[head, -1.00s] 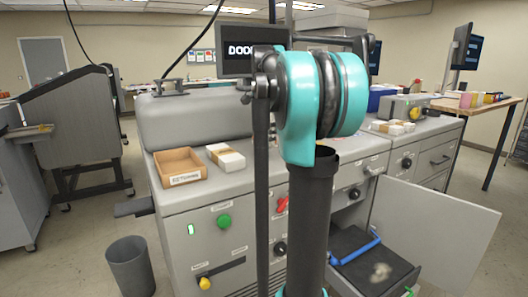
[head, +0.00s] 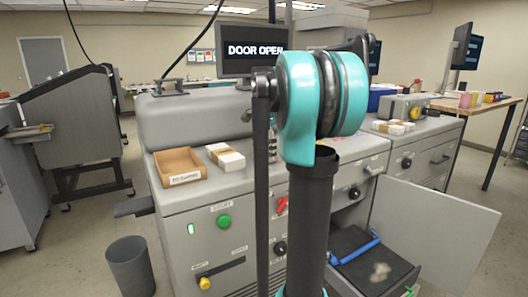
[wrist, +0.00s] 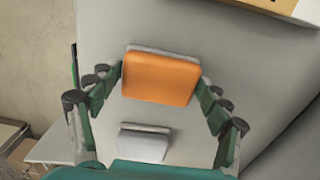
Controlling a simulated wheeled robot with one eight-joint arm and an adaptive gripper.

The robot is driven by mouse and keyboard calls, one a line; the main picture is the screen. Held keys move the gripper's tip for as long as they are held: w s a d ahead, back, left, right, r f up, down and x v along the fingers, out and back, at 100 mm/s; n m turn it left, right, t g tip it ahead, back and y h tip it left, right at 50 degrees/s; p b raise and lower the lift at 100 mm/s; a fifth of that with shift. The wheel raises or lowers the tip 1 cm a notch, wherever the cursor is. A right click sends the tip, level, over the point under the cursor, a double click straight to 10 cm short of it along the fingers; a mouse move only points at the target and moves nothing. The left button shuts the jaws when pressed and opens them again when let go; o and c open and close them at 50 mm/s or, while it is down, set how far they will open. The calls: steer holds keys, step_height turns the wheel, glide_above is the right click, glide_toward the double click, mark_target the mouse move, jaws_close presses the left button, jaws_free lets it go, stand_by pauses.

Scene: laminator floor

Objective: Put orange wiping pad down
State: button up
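The orange wiping pad (wrist: 160,79) has a pale grey backing along its top edge. It shows in the wrist view between the two fingers of my gripper (wrist: 161,83), which press against its left and right sides. A plain grey machine surface lies behind the pad; I cannot tell whether the pad touches it. In the head view the pad and my gripper are hidden behind my arm.
An open wooden tray (head: 199,176) with a label and a white block (head: 229,161) sit on the grey machine (head: 150,127). A door (head: 434,228) stands open at right, beside a dark drawer with a blue handle (head: 360,248). A bin (head: 131,268) stands on the floor.

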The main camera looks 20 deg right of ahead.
mark_target(264, 151)
steer(key=shift+o, duration=1)
steer(key=shift+r, duration=0.1)
step_height(264, 151, up, 12)
